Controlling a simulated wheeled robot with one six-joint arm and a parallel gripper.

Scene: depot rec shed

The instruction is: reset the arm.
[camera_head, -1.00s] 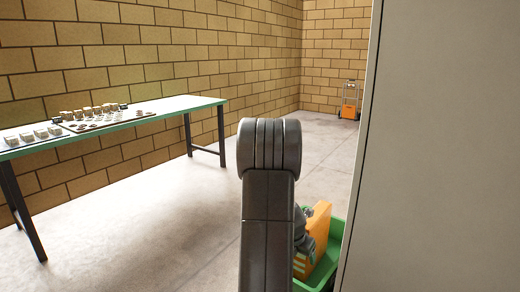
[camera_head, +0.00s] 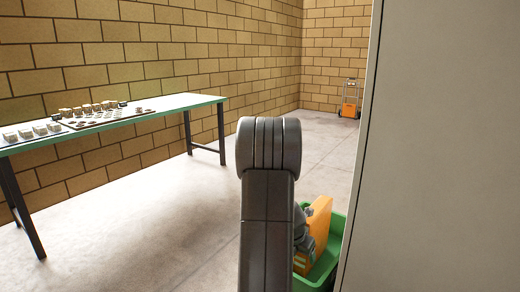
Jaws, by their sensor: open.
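My dark grey arm (camera_head: 267,210) stands upright in the lower middle of the head view, with its rounded joint at the top. A smaller grey part of my arm (camera_head: 304,232) shows just right of it, in front of an orange box-like thing (camera_head: 320,226). The arm hides part of this area, and I cannot make out any gripper fingers. Whether the grey part touches the orange thing is not clear.
The orange thing stands in a green tub (camera_head: 334,250) at the lower right. A large grey panel (camera_head: 440,150) fills the right side. A green-edged table (camera_head: 175,103) with a game board and pieces stands left. An orange hand truck (camera_head: 349,100) is far back. The middle floor is clear.

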